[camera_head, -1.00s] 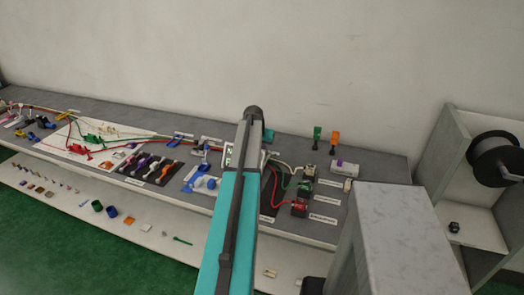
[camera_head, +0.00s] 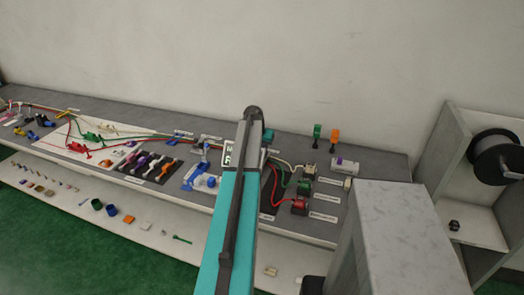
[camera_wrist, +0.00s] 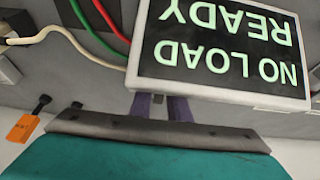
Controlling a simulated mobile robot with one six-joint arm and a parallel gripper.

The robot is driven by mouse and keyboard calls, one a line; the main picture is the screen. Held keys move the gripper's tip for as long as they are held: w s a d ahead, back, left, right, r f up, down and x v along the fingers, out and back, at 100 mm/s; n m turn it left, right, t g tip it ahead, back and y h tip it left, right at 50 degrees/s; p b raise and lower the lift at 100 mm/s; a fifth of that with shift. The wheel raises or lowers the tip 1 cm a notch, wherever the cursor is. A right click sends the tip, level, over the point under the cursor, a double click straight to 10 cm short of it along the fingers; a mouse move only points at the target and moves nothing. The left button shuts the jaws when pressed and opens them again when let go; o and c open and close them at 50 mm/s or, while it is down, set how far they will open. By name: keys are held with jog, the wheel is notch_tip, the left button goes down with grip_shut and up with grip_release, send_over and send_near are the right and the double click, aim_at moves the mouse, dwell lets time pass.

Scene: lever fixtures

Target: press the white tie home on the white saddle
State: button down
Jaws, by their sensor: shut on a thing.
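My gripper (camera_wrist: 165,106) shows in the wrist view as two dark purple-grey fingers. It is shut on a white-framed screen device (camera_wrist: 222,48), whose upside-down text reads NO LOAD READY and which covers the fingertips. In the head view part of the screen (camera_head: 230,154) shows left of my arm, which hides the gripper. A white cable (camera_wrist: 50,34) runs left of the screen in the wrist view. A pale block (camera_head: 310,170) stands at a white cable's end; I cannot tell if it is the white saddle. I cannot make out the white tie.
A green block (camera_head: 304,187) and a red block (camera_head: 300,206) stand right of my arm with cables. A dark rack (camera_head: 152,165) holds several coloured pieces at the left. An orange tag (camera_wrist: 22,126) shows in the wrist view. A grey pillar (camera_head: 390,235) stands at the right.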

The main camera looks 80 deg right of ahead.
jog(key=shift+f, duration=0.5)
jog(key=c, duration=1.2)
grip_release()
jog(key=shift+w+a, duration=0.1)
jog(key=shift+r+p, duration=1.5)
jog(key=shift+r, duration=2.05)
